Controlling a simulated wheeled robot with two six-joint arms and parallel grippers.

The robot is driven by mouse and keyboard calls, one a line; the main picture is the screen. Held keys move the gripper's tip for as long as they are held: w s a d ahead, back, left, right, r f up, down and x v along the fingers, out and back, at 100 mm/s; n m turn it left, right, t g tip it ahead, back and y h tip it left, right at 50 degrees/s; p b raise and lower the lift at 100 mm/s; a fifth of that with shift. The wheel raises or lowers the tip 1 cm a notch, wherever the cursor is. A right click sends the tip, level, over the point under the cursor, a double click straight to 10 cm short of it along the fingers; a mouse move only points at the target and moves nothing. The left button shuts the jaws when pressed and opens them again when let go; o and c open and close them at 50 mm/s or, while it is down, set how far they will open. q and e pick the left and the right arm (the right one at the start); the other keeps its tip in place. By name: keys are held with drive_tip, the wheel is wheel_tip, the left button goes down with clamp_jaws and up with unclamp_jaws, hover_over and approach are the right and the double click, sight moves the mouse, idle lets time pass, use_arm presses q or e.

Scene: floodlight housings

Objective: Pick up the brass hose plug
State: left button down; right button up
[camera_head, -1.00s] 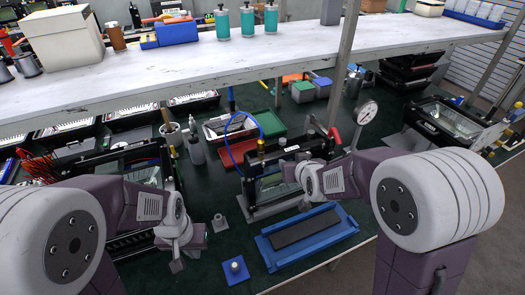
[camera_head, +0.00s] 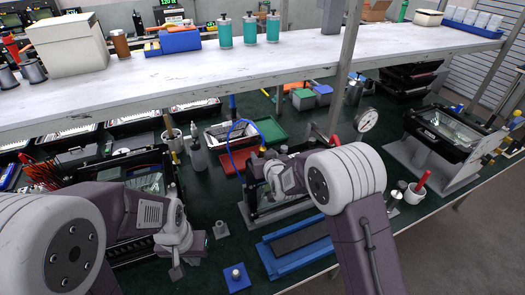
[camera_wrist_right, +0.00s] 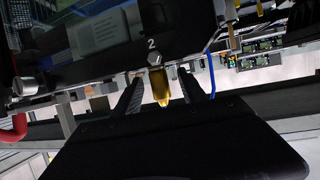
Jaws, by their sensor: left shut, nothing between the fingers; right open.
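The brass hose plug (camera_wrist_right: 160,88) shows in the right wrist view below a metal fitting and a "2" mark on the dark floodlight housing (camera_wrist_right: 110,45). My right gripper (camera_wrist_right: 161,77) is open, with one finger on each side of the plug and visible gaps between. In the head view my right arm covers the gripper and part of the housing (camera_head: 252,200). My left gripper (camera_head: 177,270) is shut and empty, low over the bench at the left front.
A blue tray (camera_head: 268,258) and a blue block with a metal knob (camera_head: 237,277) lie at the front. A blue hose (camera_head: 231,138) arcs beside the housing. A shelf (camera_head: 200,75) crosses above the bench. A pressure gauge (camera_head: 366,120) stands to the right.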

sight(263, 148)
drive_tip(key=shift+x, duration=0.95)
drive_tip(key=shift+s, duration=0.1)
drive_tip(key=c, duration=0.5)
clamp_jaws()
wheel_tip(263, 148, up, 10)
drive_tip(key=shift+r, duration=0.1)
